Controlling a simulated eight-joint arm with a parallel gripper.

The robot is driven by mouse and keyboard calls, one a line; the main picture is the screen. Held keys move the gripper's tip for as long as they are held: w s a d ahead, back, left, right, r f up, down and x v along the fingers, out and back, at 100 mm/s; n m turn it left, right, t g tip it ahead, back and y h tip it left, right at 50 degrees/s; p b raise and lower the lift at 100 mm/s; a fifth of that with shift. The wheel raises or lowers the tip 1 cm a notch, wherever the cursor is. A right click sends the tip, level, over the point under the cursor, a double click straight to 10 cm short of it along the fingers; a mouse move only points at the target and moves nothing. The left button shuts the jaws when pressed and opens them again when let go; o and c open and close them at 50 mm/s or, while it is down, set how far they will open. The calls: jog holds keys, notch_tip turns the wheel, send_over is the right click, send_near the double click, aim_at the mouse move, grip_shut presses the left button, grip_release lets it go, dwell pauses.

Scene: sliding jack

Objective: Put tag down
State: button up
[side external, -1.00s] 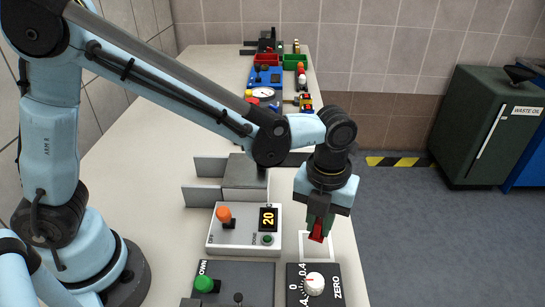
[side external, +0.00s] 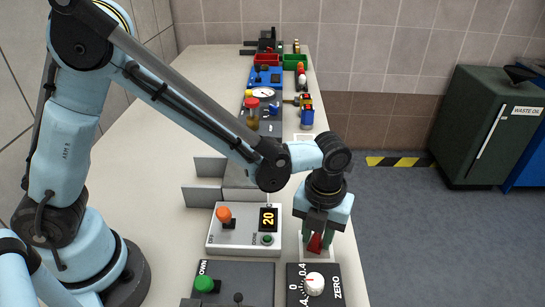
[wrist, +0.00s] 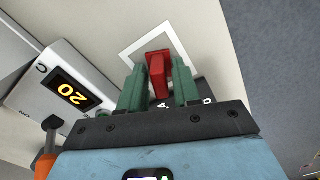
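The red tag (side external: 315,243) is low over or on the bench, within a white square outline (wrist: 181,34). In the wrist view the tag (wrist: 157,72) is between my green fingertips. My gripper (side external: 317,237) points down over the outline. Its two fingers stand apart on either side of the tag, and it looks open. The tag's underside is hidden, so its contact with the bench cannot be seen clearly.
A white control box (side external: 243,230) with an orange lever and a display reading 20 stands left of my gripper. A black dial panel (side external: 314,287) is just in front. Grey metal blocks (side external: 205,180) stand behind the box. The bench's right edge is close.

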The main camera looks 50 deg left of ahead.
jog(key=shift+o, duration=0.8)
notch_tip(320, 180, up, 12)
jog(key=s+a+n+t, duration=0.2)
jog(key=a+n, duration=0.4)
jog(key=n, duration=0.4)
jog(key=s+a+r+n+t, duration=0.1)
jog(key=a+n+t, duration=0.1)
jog(key=a+n, duration=0.4)
jog(key=s+a+n+t, duration=0.2)
jog(key=a+n, duration=0.4)
jog(key=n, duration=0.7)
jog(key=shift+s+a+r+n+t, duration=0.15)
jog(key=shift+s+a+n+t, duration=0.2)
jog(key=shift+n+t, duration=0.05)
jog(key=shift+s+a+n, duration=0.2)
jog(key=shift+a+n, duration=0.15)
jog(key=shift+n, duration=0.55)
